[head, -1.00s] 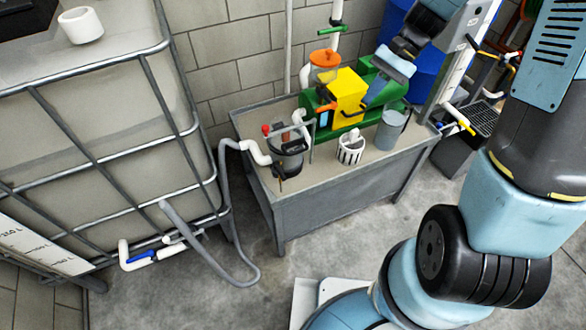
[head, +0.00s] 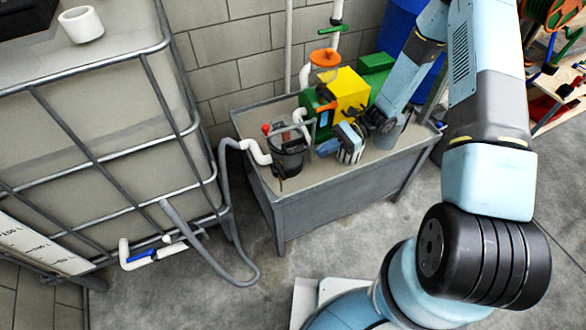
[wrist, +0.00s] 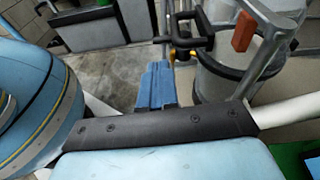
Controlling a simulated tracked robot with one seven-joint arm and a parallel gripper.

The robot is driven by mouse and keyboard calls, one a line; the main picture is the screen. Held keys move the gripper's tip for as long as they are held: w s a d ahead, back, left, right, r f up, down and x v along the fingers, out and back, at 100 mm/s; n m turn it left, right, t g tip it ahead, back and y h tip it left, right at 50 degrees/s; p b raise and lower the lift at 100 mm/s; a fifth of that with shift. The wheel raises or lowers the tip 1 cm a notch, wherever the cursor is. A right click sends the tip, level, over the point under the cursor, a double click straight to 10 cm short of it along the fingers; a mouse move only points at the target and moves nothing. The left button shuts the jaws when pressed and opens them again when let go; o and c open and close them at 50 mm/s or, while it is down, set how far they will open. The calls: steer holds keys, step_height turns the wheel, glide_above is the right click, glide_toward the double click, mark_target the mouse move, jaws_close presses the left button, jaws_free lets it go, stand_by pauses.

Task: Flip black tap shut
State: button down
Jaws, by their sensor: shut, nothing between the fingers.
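My gripper (head: 322,148) is shut and empty, with its blue fingertips pointing left above the bench, to the right of the dark round filter pot (head: 290,160). A small dark fitting (head: 280,172) on the pot's front may be the black tap, but it is too small to tell. In the wrist view the blue fingers (wrist: 157,70) are together and point up the picture. Just beyond their tips is a black pipe fitting with a lever-like part (wrist: 188,42), left of a pale cylinder (wrist: 222,80). I cannot tell whether the fingers touch it.
An orange-red handle (wrist: 243,32) stands near a slanting grey bar in the wrist view. A caged tank (head: 100,120) and grey hose (head: 205,250) stand left. Floor in front is clear.

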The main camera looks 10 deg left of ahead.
steer(key=shift+s+a+f+m+y, duration=0.15)
steer(key=shift+a+f+m, duration=0.1)
steer(key=shift+f, duration=0.3)
steer(key=shift+s+a+f+m+y, duration=0.15)
steer(key=shift+f+m, duration=0.1)
steer(key=shift+f, duration=0.3)
glide_toward(280, 170)
steer(key=s+a+f, duration=0.2)
steer(key=s+a, duration=0.2)
steer(key=shift+a, duration=0.2)
steer(key=shift+f, duration=0.15)
